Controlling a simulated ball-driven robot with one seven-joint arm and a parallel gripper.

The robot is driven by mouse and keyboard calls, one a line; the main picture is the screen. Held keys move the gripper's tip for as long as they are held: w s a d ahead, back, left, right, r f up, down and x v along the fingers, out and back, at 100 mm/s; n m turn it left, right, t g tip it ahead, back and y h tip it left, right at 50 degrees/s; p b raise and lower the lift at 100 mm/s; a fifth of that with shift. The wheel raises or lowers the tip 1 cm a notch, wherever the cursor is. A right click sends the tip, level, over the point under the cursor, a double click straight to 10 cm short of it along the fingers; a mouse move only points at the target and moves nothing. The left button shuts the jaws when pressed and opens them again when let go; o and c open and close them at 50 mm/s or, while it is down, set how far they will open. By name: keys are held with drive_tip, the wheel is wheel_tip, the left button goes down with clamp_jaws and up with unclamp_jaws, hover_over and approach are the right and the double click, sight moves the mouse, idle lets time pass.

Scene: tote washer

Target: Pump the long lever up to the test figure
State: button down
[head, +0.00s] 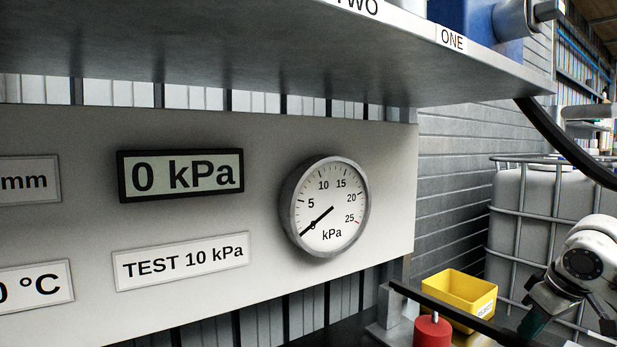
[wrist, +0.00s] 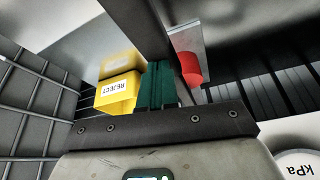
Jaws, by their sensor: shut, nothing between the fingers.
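The long lever (head: 455,315) is a dark bar running from a grey mount at the panel's lower right corner down to the right. In the wrist view the lever (wrist: 142,25) passes close beside my fingertips. My gripper (head: 532,322) is at the lever's outer end, its green fingers shut and empty; they also show in the wrist view (wrist: 157,82). I cannot tell whether they touch the lever. The digital display (head: 181,175) reads 0 kPa. The round gauge (head: 326,206) has its needle at 0. A plate (head: 181,261) reads TEST 10 kPa.
A red cylinder (head: 433,333) with a pin on top stands beside the lever. A yellow REJECT bin (head: 459,291) is behind the lever. A caged white tank (head: 525,205) stands at the right. A grey shelf (head: 250,50) overhangs the panel. A black hose (head: 565,150) curves at upper right.

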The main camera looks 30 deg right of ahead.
drive_tip(key=shift+f, duration=0.75)
wheel_tip(320, 180, up, 10)
drive_tip(key=p, duration=0.8)
drive_tip(key=shift+f, duration=0.2)
drive_tip(key=c, duration=1.8)
unclamp_jaws()
